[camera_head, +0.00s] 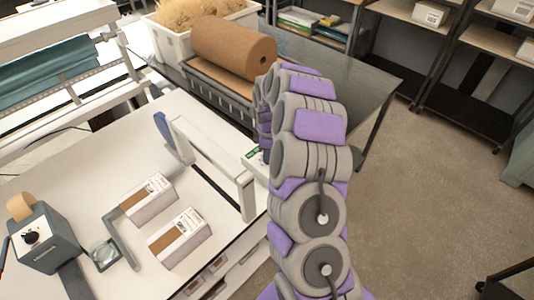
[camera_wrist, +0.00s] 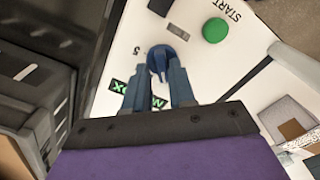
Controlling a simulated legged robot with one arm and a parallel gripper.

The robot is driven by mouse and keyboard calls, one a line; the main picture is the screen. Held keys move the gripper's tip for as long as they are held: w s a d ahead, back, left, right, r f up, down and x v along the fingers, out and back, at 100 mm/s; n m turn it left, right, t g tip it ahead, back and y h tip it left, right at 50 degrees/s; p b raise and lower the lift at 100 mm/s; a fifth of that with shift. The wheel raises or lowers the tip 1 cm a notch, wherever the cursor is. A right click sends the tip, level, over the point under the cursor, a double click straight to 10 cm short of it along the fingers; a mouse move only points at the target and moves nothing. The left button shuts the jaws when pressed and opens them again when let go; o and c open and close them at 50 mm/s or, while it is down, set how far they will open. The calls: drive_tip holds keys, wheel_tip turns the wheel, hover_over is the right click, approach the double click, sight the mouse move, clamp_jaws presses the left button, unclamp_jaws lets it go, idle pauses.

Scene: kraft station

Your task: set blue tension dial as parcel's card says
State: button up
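The blue tension dial (camera_wrist: 160,55) is on a white panel in the wrist view. My gripper (camera_wrist: 161,72) reaches to it, with one dark blue finger on each side of its near part. The fingers stand apart; I cannot tell if they press on the dial. A "5" is printed left of the dial, and a dark label with green letters (camera_wrist: 140,98) lies partly behind the fingers. Two parcels (camera_head: 147,198) and (camera_head: 180,238) with white printed cards lie on the white table in the head view; the print is too small to read. My arm hides the dial there.
A green START button (camera_wrist: 215,30) is right of the dial. In the head view, a white frame (camera_head: 215,165) with a blue handle stands on the table (camera_head: 85,140). A brown paper roll (camera_head: 232,47) lies behind. Open floor (camera_head: 430,200) is at right.

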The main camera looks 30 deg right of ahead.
drive_tip(key=shift+o, duration=1.1)
drive_tip(key=shift+s, duration=0.1)
wheel_tip(320, 180, up, 17)
drive_tip(key=shift+r, duration=0.1)
